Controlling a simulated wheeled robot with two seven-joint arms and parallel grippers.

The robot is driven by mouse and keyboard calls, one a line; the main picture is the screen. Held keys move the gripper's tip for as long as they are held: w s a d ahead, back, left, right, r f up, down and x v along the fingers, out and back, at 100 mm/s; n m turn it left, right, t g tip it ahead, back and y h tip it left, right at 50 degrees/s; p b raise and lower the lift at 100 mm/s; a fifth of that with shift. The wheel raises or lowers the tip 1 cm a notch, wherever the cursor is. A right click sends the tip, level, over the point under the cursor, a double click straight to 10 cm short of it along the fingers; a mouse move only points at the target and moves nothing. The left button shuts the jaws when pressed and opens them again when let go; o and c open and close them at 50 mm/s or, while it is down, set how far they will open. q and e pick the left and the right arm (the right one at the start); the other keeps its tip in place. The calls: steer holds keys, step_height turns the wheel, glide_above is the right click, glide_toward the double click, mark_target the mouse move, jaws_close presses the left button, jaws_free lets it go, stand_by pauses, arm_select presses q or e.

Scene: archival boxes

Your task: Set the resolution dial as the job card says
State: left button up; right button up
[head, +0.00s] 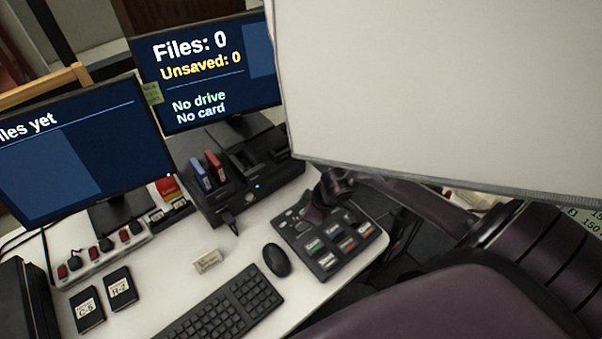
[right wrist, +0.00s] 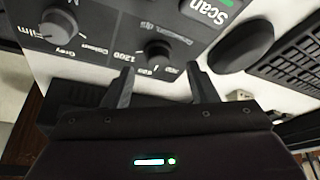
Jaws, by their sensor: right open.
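The control panel (head: 327,262) lies at the desk's right end in the head view. In the right wrist view the small black resolution dial (right wrist: 158,52) has numbers around it, including 1200; I cannot read its pointer clearly. My right gripper (right wrist: 160,73) is open, its two fingers just short of the dial, which appears between their tips. In the head view my right gripper (head: 313,210) is over the panel's far part and hides the dial. A pale green card (head: 585,221) shows partly at the right edge, its text cut off. My left gripper is not in view.
A larger knob (right wrist: 61,27) with Film, Grey and Colour labels sits left of the dial. A green Scan button (right wrist: 208,8) is near. A mouse (head: 276,260) and keyboard (head: 225,305) lie beside the panel. A large white board (head: 440,90) blocks the upper right.

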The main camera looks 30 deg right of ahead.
steer(key=x, duration=0.2)
steer(key=shift+w+f, duration=0.3)
steer(key=shift+w+a+f, duration=0.1)
steer(key=shift+a+f, duration=0.05)
steer(key=shift+f, duration=0.2)
steer(key=c, duration=1)
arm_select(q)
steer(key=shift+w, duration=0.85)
arm_select(e)
steer(key=shift+o, duration=0.2)
